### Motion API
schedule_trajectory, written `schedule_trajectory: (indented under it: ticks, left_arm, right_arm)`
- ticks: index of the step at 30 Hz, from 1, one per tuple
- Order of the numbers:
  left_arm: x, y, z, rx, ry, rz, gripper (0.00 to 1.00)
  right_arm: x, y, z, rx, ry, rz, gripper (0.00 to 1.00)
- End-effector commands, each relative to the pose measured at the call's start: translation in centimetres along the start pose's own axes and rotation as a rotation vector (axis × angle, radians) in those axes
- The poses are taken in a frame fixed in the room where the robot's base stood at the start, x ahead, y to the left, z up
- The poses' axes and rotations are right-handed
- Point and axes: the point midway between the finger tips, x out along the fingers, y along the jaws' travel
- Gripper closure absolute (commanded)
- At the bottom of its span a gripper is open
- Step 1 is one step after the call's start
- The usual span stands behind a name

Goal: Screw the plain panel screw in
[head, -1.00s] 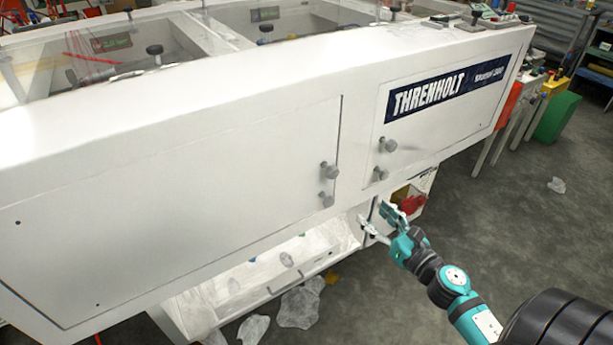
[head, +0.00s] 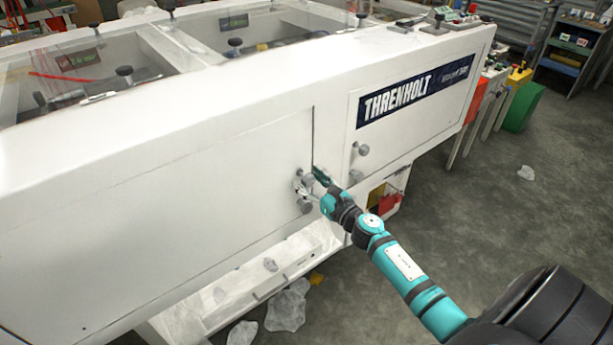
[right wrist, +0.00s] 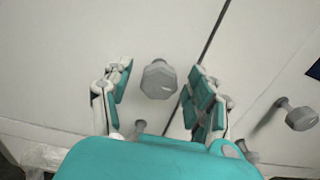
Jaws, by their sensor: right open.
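The plain panel (head: 150,215) is the blank white door at the left of the machine front. Two grey knob-headed screws stick out at its right edge. The upper screw (right wrist: 158,80) sits between the two fingers of my right gripper (right wrist: 160,72) in the right wrist view, with a gap on each side. The lower screw (head: 306,207) shows just below the gripper in the head view and partly behind the palm (right wrist: 138,127) in the wrist view. My right gripper (head: 309,182) is open at the panel edge, partly covering the upper screw. My left gripper is not in view.
The lettered panel (head: 430,115) at the right carries two similar knobs, the upper one (head: 361,149) clear of my arm. A white tray (head: 290,262) juts out below. Crumpled film (head: 287,308) lies on the floor.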

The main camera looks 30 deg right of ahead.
Motion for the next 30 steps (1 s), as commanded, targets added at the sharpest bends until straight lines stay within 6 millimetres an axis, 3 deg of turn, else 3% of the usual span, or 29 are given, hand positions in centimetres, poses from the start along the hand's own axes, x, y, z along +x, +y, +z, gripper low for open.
schedule_trajectory:
  ticks: [4,14,27,30]
  left_arm:
    - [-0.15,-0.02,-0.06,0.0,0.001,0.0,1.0]
    - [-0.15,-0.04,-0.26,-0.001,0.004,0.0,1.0]
    - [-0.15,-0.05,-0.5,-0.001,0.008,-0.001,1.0]
    - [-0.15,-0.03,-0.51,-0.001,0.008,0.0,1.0]
  right_arm:
    - [1.18,0.05,0.06,0.002,-0.001,0.0,0.41]
    - [1.4,0.06,-0.04,0.001,0.001,0.001,0.43]
    - [1.38,0.05,-0.02,0.001,0.0,0.001,1.0]
    - [1.37,0.05,-0.02,0.003,0.0,0.001,1.0]
